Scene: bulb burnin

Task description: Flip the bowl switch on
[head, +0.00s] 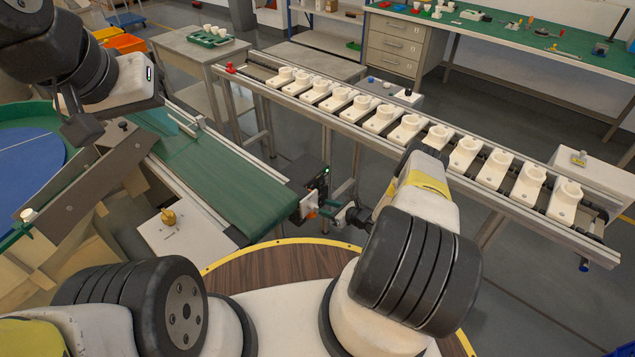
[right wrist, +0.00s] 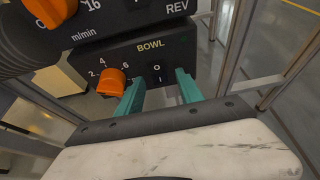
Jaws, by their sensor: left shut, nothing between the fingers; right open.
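The bowl panel (right wrist: 150,52) is a black box face marked BOWL in the right wrist view. It has an orange dial (right wrist: 112,82) on the left and O above I marks (right wrist: 157,73) to its right. My right gripper (right wrist: 158,86) is open, with its teal fingers on either side of these marks. I cannot make out the switch lever or its position, nor whether the fingers touch the panel. In the head view, the control box (head: 308,180) stands at the belt's near end.
Another panel with an orange knob (right wrist: 50,10) sits above the bowl panel. The green conveyor belt (head: 215,170) runs beside the control box. A long rail (head: 450,165) carrying several white sockets stands behind. A blue-topped round bowl (head: 25,165) is at far left.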

